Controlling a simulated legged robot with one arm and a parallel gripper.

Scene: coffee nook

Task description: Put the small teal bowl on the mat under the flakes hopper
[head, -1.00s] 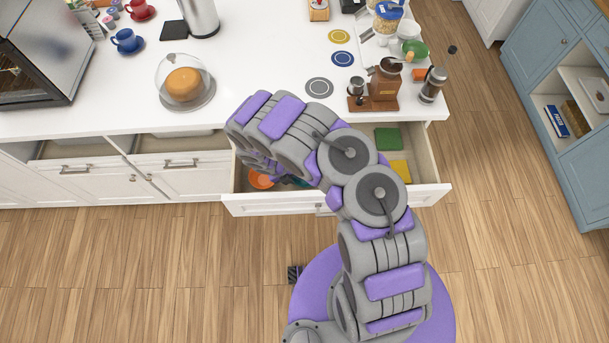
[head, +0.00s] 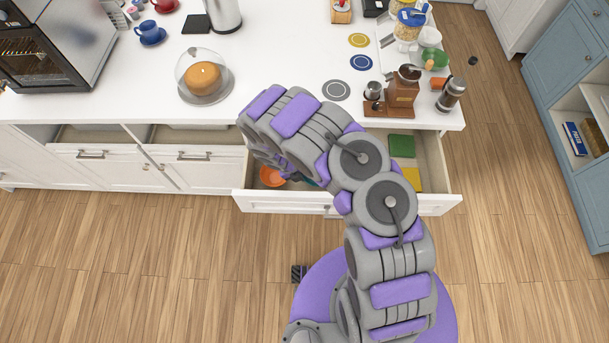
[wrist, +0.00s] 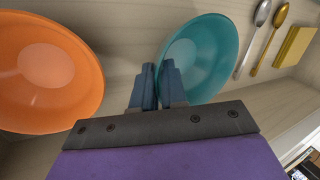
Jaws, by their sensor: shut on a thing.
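The teal bowl (wrist: 205,58) is inside the open drawer (head: 290,203). My gripper (wrist: 158,72) is shut on the bowl's near left rim in the wrist view, one finger on each side. In the head view my arm hides the gripper and most of the bowl; only a sliver of teal shows. A clear container with yellowish contents and a blue lid (head: 409,22) stands at the back right of the counter; I cannot tell whether it is the flakes hopper. Round mats lie on the counter: grey (head: 336,90), blue (head: 363,62) and yellow (head: 358,40).
An orange bowl (wrist: 45,75) sits left of the teal bowl in the drawer. Spoons (wrist: 268,38) and a yellow block (wrist: 295,46) lie to its right.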

